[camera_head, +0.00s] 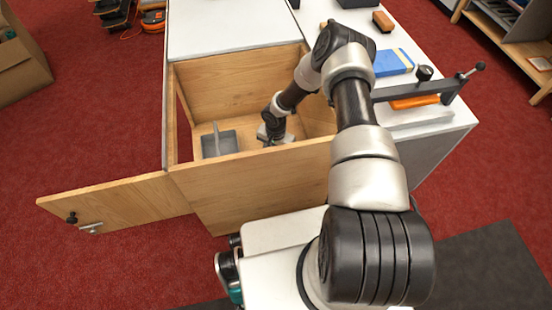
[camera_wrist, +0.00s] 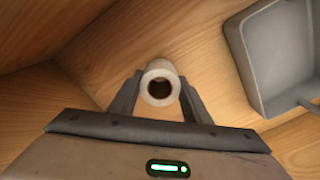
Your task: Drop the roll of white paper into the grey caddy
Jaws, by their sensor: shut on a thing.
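The roll of white paper (camera_wrist: 160,70) shows end-on in the wrist view, its dark hollow core facing the camera. My gripper (camera_wrist: 161,92) is shut on it, with one finger on each side. In the head view my gripper (camera_head: 275,132) is down inside the open wooden compartment, and the roll is hidden there. The grey caddy (camera_head: 232,138) stands on the compartment floor to the left of my gripper, with an upright handle. In the wrist view the caddy (camera_wrist: 240,55) is at the upper right, apart from the roll. Its visible inside looks empty.
Wooden walls (camera_head: 245,185) surround the compartment, and its door (camera_head: 120,203) hangs open at the left. The white bench top (camera_head: 440,135) to the right holds a blue block (camera_head: 393,62), an orange item (camera_head: 414,102) and a dark bar (camera_head: 425,90) near my arm.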

